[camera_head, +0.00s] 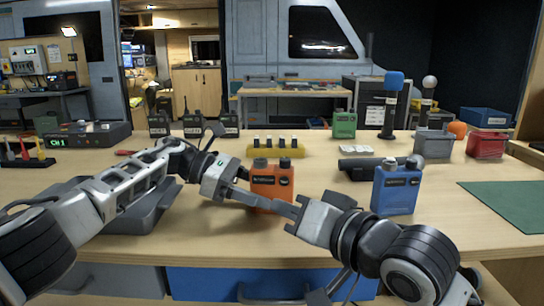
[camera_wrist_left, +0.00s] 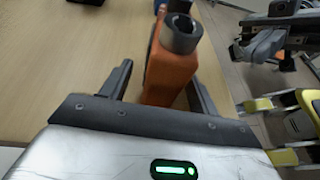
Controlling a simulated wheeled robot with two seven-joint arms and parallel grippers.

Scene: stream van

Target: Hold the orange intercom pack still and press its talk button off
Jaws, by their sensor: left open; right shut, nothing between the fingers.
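My left gripper (camera_head: 252,197) is open around the lower part of the pack. In the left wrist view the pack (camera_wrist_left: 168,78) stands between the spread fingers; the left one is clear of it and the right one is close beside it. My right gripper (camera_head: 287,207) is shut and empty, its tips by the pack's lower right front. I cannot make out the talk button.
A blue pack (camera_head: 397,187) stands to the right, behind my right arm. A green pack (camera_head: 344,125), handheld radios (camera_head: 190,127) and a red bin (camera_head: 486,145) stand farther back. A green mat (camera_head: 510,203) lies at right.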

